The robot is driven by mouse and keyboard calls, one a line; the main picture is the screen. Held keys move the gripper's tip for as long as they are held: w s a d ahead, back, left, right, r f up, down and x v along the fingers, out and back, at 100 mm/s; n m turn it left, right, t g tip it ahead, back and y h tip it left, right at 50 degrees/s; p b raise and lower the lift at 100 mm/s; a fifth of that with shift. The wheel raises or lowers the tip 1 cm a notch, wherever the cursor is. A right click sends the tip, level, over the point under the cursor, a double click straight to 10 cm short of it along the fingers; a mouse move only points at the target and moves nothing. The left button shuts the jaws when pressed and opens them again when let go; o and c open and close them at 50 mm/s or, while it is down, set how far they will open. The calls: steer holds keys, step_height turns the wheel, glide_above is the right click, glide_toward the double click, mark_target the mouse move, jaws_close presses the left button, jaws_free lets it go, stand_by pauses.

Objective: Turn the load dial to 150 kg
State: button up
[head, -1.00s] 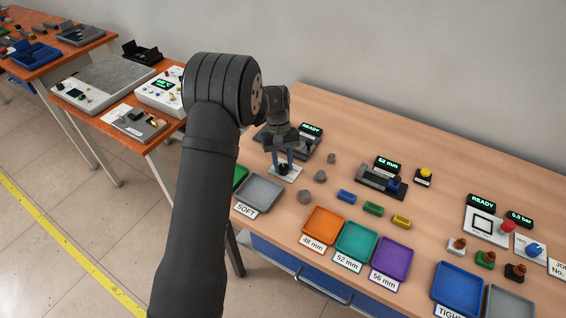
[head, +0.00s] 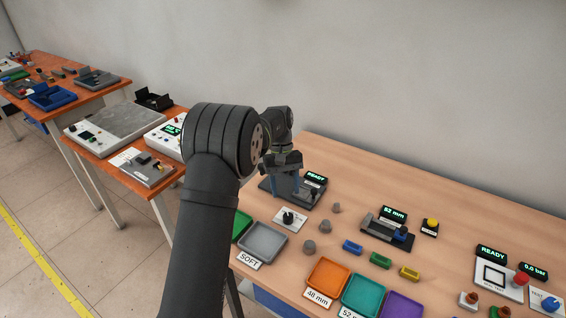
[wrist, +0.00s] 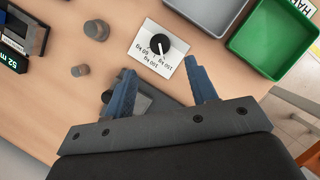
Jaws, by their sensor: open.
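The load dial is a black round knob (head: 288,217) on a white plate (head: 298,228) at the near left of the bench. In the wrist view the knob (wrist: 160,45) sits on its plate, with kg marks printed along one side. A pale pointer line shows on the knob, but I cannot tell surely which mark it meets. My gripper (head: 285,187) is open and empty, with its blue fingers clear of the dial, above and behind it in the head view. In the wrist view its fingertips (wrist: 159,64) are apart, just below the plate.
A dark station with a READY display (head: 316,178) stands right behind the dial. Grey pegs (head: 309,247) stand to its right. A grey tray (head: 262,241) marked SOFT and a green tray (wrist: 275,40) lie beside it.

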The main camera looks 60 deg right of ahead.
mark_target(288, 216)
steer(key=v, duration=0.8)
steer(key=shift+r, duration=0.4)
steer(key=shift+f, duration=0.1)
steer(key=x, duration=1.7)
steer(key=shift+w+f, duration=0.1)
steer(key=shift+f, duration=0.05)
steer(key=shift+d, duration=0.1)
